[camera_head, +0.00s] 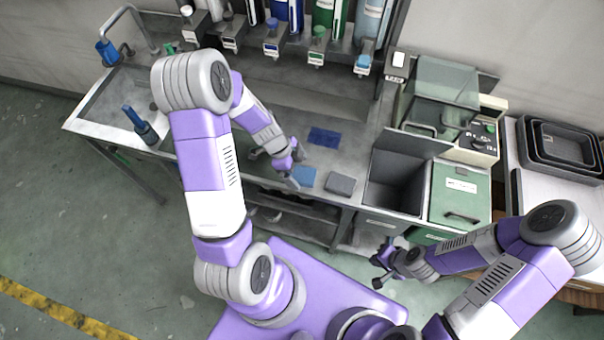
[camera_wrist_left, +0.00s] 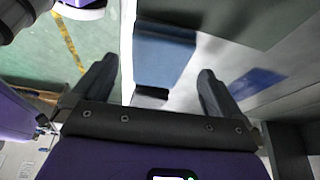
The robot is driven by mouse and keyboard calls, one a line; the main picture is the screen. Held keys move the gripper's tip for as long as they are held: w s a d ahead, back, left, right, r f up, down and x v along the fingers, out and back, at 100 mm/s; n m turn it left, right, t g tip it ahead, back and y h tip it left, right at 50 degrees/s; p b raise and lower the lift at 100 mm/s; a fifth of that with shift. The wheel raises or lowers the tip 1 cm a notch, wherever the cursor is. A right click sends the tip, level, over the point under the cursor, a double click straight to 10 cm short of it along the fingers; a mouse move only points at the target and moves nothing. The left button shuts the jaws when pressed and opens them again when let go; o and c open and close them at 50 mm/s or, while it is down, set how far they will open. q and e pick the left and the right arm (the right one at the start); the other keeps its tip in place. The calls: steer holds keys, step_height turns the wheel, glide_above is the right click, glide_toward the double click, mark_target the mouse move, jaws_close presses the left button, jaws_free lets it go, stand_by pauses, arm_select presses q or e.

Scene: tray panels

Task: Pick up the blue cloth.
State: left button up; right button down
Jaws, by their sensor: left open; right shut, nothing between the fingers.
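The blue cloth (camera_head: 304,176) lies flat at the counter's front edge, beside a grey folded cloth (camera_head: 340,184). In the left wrist view the blue cloth (camera_wrist_left: 163,52) shows between and beyond the finger ends, with the grey cloth (camera_wrist_left: 150,97) nearer the gripper's palm. My left gripper (camera_head: 276,168) is open and empty, just left of the blue cloth in the head view; its fingers also show in the wrist view (camera_wrist_left: 158,70). My right gripper (camera_head: 380,270) is shut and empty, in front of the counter and away from the cloths.
A darker blue flat patch (camera_head: 324,137) lies farther back on the counter. An open grey bin (camera_head: 395,183) and a green bin (camera_head: 459,190) stand to the right. Bottle dispensers (camera_head: 320,35) line the back. A sink (camera_head: 120,105) is at the left, with a blue-handled brush (camera_head: 140,124).

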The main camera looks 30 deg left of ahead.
mark_target(299, 173)
arm_select(q)
steer(key=shift+x, duration=1)
steer(key=shift+s, duration=0.1)
steer(key=c, duration=1.1)
step_height(299, 173, up, 10)
steer(key=shift+r+p, duration=0.1)
steer(key=shift+p, duration=0.7)
